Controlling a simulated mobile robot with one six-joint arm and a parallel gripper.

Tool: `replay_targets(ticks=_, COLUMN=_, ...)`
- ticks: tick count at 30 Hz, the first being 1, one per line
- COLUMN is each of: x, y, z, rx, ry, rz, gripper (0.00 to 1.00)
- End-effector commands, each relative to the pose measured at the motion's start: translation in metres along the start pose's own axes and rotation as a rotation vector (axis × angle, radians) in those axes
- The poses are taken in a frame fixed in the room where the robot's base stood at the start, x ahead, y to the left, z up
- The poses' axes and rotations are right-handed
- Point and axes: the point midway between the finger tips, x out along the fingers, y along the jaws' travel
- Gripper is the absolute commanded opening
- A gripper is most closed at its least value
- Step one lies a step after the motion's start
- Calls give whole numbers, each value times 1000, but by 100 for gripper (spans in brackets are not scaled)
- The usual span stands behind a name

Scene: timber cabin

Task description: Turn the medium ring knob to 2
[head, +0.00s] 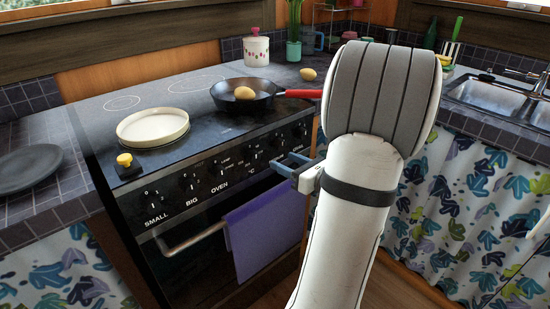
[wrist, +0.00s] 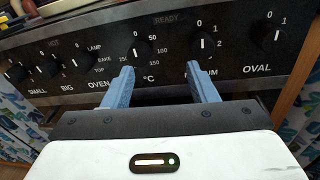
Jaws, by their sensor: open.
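The medium ring knob (wrist: 207,45) is a black dial on the stove's front panel, with 0, 1 and 2 printed from its top round to its right. Its white mark looks roughly upright, nearest the 0. My gripper (wrist: 160,68) is open and empty, its two blue fingers pointing at the panel. The right finger is just below the medium knob and covers part of its label. The left finger is below the temperature knob (wrist: 141,50). In the head view my gripper (head: 291,166) is in front of the panel's right part. I cannot tell its exact distance from the panel.
The oval knob (wrist: 273,38) is to the right of the medium knob. A purple towel (head: 262,235) hangs on the oven handle (head: 190,240) below. A pan (head: 240,101) with a red handle and an egg, and a cream dish (head: 153,127), stand on the stovetop.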

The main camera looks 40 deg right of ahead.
Motion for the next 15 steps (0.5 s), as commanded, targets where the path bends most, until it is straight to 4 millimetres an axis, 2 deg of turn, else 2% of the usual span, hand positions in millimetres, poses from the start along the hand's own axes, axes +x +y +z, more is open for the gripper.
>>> replay_targets(ticks=1, x=-9, y=-19, z=-8, rx=38, ry=-30, rz=-58, gripper=53)
replay_targets(ticks=3, x=-17, y=-35, z=-9, rx=75, ry=-63, rz=-113, gripper=53)
replay_targets(ticks=6, x=-18, y=-45, z=-8, rx=95, ry=-85, rz=-146, gripper=53)
replay_targets(ticks=8, x=-13, y=-47, z=-8, rx=99, ry=-89, rz=-150, gripper=53)
replay_targets(ticks=15, x=25, y=-52, z=-5, rx=96, ry=-87, rz=-145, gripper=53)
